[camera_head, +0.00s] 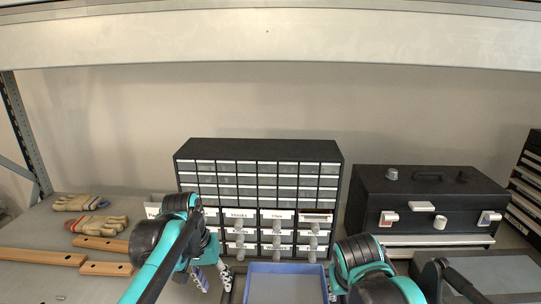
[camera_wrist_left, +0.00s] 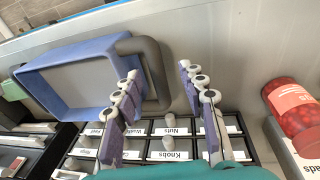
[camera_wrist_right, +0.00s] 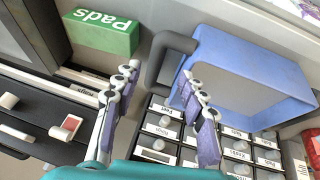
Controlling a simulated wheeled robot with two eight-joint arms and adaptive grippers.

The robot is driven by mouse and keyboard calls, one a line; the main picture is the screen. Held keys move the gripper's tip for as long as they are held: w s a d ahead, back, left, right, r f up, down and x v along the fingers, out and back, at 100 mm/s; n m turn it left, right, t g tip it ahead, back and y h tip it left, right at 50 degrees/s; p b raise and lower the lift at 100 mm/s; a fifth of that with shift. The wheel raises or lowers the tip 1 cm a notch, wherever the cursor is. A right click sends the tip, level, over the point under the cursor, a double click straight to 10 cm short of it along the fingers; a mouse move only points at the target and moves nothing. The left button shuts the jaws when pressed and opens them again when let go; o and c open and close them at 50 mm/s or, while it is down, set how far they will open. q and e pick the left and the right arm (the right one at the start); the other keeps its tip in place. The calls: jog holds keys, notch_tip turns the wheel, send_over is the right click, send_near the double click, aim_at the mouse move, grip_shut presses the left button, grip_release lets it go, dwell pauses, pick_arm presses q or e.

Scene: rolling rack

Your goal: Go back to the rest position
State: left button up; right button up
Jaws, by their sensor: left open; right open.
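A blue tray (camera_head: 285,268) with a grey floor stands low in front of the drawer cabinet in the head view. My left gripper (camera_head: 213,278) is just left of the tray. In the left wrist view its fingers (camera_wrist_left: 158,72) are spread, with the tray's dark handle (camera_wrist_left: 152,60) between or just beyond them. My right gripper (camera_head: 333,284) is at the tray's right side, partly hidden by its own arm. In the right wrist view its fingers (camera_wrist_right: 160,72) are spread near the other dark handle (camera_wrist_right: 158,58). Neither gripper clearly touches a handle.
The black drawer cabinet (camera_head: 258,149) stands behind the tray. A black toolbox (camera_head: 430,182) is to its right. Gloves (camera_head: 98,224) and wooden bars (camera_head: 42,257) lie at left. A green Pads box (camera_wrist_right: 102,32) and a red-filled jar (camera_wrist_left: 292,105) are nearby. A shelf beam (camera_head: 270,40) crosses above.

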pick_arm(q)
jog(key=s+a+f+t+b, duration=0.1)
jog(key=s+f+t, duration=0.2)
jog(key=s+f, duration=0.2)
jog(key=s+a+f+t+y+b, duration=0.1)
jog(key=s+f, duration=0.4)
jog(key=s, duration=0.5)
jog(key=shift+s+a+f+t+y, duration=0.35)
jog(key=shift+a+t, duration=0.3)
jog(key=shift+t, duration=0.35)
pick_arm(e)
jog(key=s+f+t+y, duration=0.1)
jog(key=s+f+t, duration=0.1)
jog(key=s+f, duration=0.9)
jog(key=shift+s+f+y, duration=0.35)
jog(key=shift+s+y, duration=0.05)
jog(key=shift+s, duration=0.05)
pick_arm(q)
jog(key=shift+r, duration=0.1)
pick_arm(e)
jog(key=shift+d, duration=0.1)
